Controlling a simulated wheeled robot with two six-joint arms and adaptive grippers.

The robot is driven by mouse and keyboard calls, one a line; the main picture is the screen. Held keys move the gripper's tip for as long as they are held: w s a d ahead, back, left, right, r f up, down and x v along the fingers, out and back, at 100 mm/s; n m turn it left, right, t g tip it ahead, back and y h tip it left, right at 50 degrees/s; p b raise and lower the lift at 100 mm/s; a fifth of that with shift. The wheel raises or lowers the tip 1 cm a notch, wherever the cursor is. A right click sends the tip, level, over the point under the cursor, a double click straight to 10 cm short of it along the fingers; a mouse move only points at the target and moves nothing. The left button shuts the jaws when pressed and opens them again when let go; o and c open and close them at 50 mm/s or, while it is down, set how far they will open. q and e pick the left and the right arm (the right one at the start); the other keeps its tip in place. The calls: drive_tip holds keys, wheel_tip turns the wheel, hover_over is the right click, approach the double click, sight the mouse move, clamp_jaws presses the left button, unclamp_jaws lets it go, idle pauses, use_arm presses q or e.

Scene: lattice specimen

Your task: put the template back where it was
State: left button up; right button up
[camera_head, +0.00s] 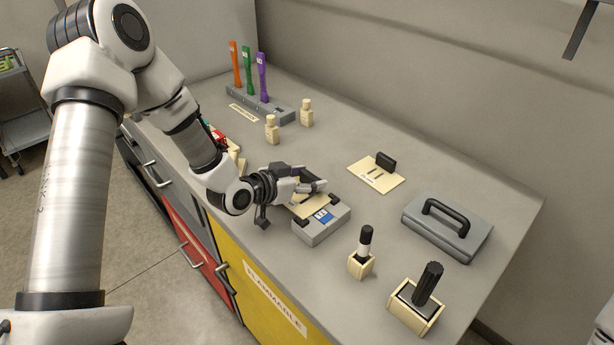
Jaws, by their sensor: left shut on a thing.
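My left gripper (316,187) reaches in from the left, low over the middle of the bench. It is shut on what looks like the template, a thin cream plate (308,210) mostly hidden by the fingers. The plate shows just above or on a grey block (322,230) with a blue label and black corner pieces. I cannot tell whether plate and block touch. To the right, a cream slotted board (366,181) with a small black upright piece lies on the bench. My right gripper is not in view.
A grey lidded box (447,228) with a black handle, a black-handled stamp in a cream holder (415,312) and a smaller holder (361,266) stand right. Two small bottles (272,130) and a rack (262,107) with coloured tools stand behind. The wall bounds the bench's back.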

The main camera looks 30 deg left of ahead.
use_arm(q)
drive_tip(key=o, duration=1.2)
drive_tip(key=shift+r, duration=0.1)
drive_tip(key=shift+c, duration=0.2)
drive_tip(key=shift+w, duration=0.1)
